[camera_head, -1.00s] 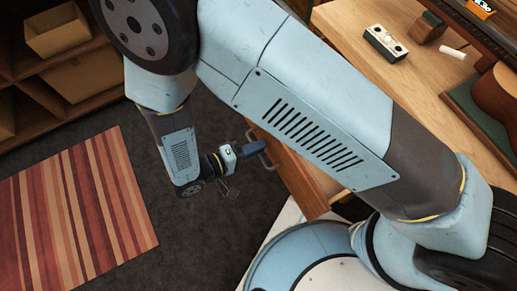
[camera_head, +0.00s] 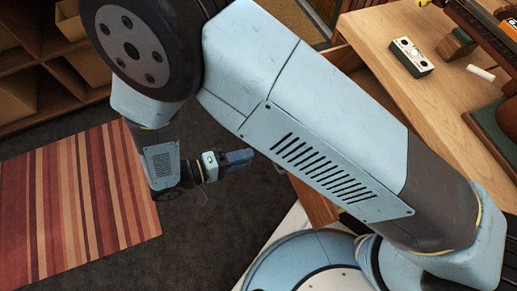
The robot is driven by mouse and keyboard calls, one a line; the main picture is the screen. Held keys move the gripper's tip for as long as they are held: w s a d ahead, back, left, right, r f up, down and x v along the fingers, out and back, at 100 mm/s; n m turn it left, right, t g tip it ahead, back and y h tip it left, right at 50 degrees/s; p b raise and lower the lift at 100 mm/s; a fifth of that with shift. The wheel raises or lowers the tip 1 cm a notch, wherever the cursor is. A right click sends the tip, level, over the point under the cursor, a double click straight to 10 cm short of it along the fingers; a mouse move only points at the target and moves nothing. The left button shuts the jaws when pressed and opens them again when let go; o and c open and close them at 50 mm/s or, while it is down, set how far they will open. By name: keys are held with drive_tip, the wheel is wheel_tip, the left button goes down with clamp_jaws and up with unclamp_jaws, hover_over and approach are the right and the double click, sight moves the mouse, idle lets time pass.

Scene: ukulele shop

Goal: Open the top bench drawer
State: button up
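The wooden bench (camera_head: 375,30) is on the right, its front largely hidden behind my arm. A wooden drawer part (camera_head: 342,62) juts out left of the bench top's edge, so a drawer appears pulled out, though how far is hidden. A lower piece of its wooden front (camera_head: 318,207) shows below my arm. A small bit of handle is at the arm's lower edge. My gripper (camera_head: 243,158) is left of the drawer front, pointing right, with a visible gap to the handle. It looks empty; its finger spacing is too small to tell.
A grey pedal-like box (camera_head: 411,58), a white cylinder (camera_head: 481,72) and a ukulele (camera_head: 506,118) are on the bench. A striped rug (camera_head: 80,210) lies left on dark floor. Wooden shelves (camera_head: 30,75) stand at the back left. Floor around my gripper is clear.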

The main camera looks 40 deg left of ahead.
drive_tip(key=v, duration=0.5)
drive_tip(key=shift+s+a, duration=0.15)
drive_tip(key=shift+s, duration=0.2)
drive_tip(key=w+d+r+m+g+h, duration=0.15)
drive_tip(key=w+d+r+g, duration=0.3)
drive_tip(key=w+r, duration=0.7)
drive_tip(key=w+d+r+m+g, duration=0.3)
drive_tip(key=w+r+g, duration=0.35)
drive_tip(key=w, duration=0.75)
drive_tip(key=w+d+r+m+g+y, duration=0.1)
drive_tip(key=w+d+r+m+y, duration=0.1)
drive_tip(key=w+d+r, duration=0.4)
drive_tip(key=w+d+r+m+g+y, duration=0.1)
drive_tip(key=w+d+r+y, duration=0.15)
drive_tip(key=d+r, duration=0.45)
drive_tip(key=s+d+r+m+t+y, duration=0.1)
drive_tip(key=d+r, duration=0.2)
drive_tip(key=d, duration=0.6)
drive_tip(key=s+d+r+m+t+y, duration=0.2)
drive_tip(key=d+r, duration=0.2)
drive_tip(key=d, duration=0.5)
drive_tip(key=s+d+r+m+t+y, duration=0.1)
drive_tip(key=s+d+r+t, duration=0.1)
drive_tip(key=d, duration=0.7)
drive_tip(key=shift+d+r+y, duration=0.3)
drive_tip(key=shift+r+y, duration=0.1)
drive_tip(key=shift+r, duration=0.4)
